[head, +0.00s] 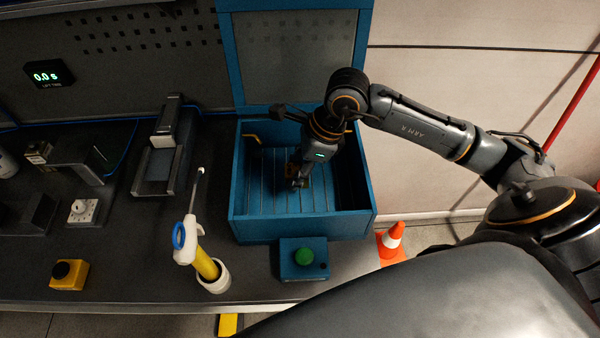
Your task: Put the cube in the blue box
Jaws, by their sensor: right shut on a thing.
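The blue box (250,229) is open and stands on the dark bench right of the middle, with a slatted floor and a raised lid or back panel behind it. My right gripper (299,184) reaches down inside the box, its fingers over the slatted floor. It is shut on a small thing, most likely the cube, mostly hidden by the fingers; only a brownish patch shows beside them. I cannot tell whether the thing touches the floor of the box. No other cube is clear in view. My left gripper is not in view.
A blue block with a green button (304,257) sits in front of the box. A white and yellow tool in a holder (217,278) stands left of it. A yellow button box (69,274) is at the front left. An orange cone (391,243) stands to the right.

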